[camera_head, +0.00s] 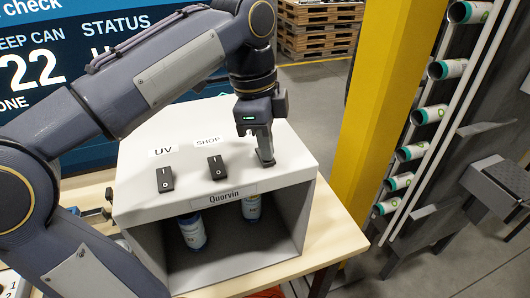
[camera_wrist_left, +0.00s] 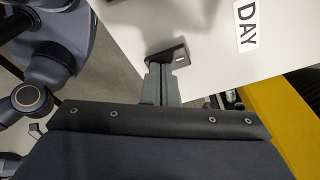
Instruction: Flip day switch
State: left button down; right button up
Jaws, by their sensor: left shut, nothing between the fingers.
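The light grey box (camera_head: 140,195) marked "Quorvin" stands on the table. Its sloping top carries a black switch (camera_head: 165,179) under the label UV and another black switch (camera_head: 217,166) under the label SHOP. My left gripper (camera_head: 266,158) is shut and empty, pointing down over the right part of the top, and hides the day switch there. In the left wrist view the DAY label (camera_wrist_left: 246,25) is clear. The dark day switch (camera_wrist_left: 178,54) shows just past my fingertips (camera_wrist_left: 160,72), partly covered by them. Whether they touch it, I cannot tell.
Blue-and-white cans (camera_head: 191,231) stand inside the box's open front. A wooden table (camera_head: 338,232) carries the box. A yellow post (camera_head: 385,90) and a rack of several cans (camera_head: 411,151) stand to the right. A blue screen (camera_head: 60,45) is behind my left arm.

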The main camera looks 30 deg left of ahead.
pick_arm(q)
notch_tip(320, 180, up, 5)
jog(key=p, duration=0.4)
jog(key=shift+f+p, duration=0.2)
jog(key=shift+p, duration=0.15)
jog(key=shift+r+p, duration=0.35)
jog(key=shift+r, duration=0.8)
